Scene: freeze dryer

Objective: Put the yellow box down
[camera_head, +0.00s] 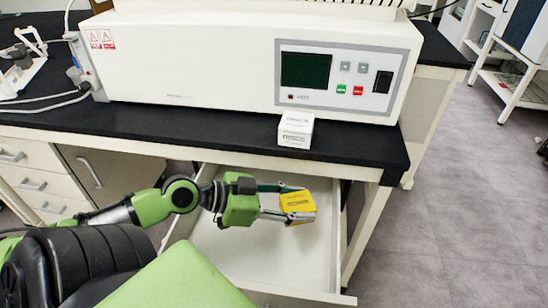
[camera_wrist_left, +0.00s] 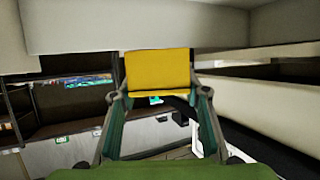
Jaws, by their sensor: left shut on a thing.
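The yellow box (camera_head: 296,203) is held between the fingers of my left gripper (camera_head: 288,203), which is shut on it. In the head view the box is over the open white drawer (camera_head: 240,262); I cannot tell its exact height above the drawer floor. The left wrist view shows the yellow box (camera_wrist_left: 158,72) at the tips of both gripper fingers (camera_wrist_left: 158,98). The part of the box behind the fingers is hidden. My right gripper is not in view.
A small white box (camera_head: 296,130) stands on the black countertop (camera_head: 210,132) near its front edge. The white freeze dryer (camera_head: 200,60) stands behind it. The drawer floor around my left gripper looks empty. Grey floor (camera_head: 450,210) is clear at the right.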

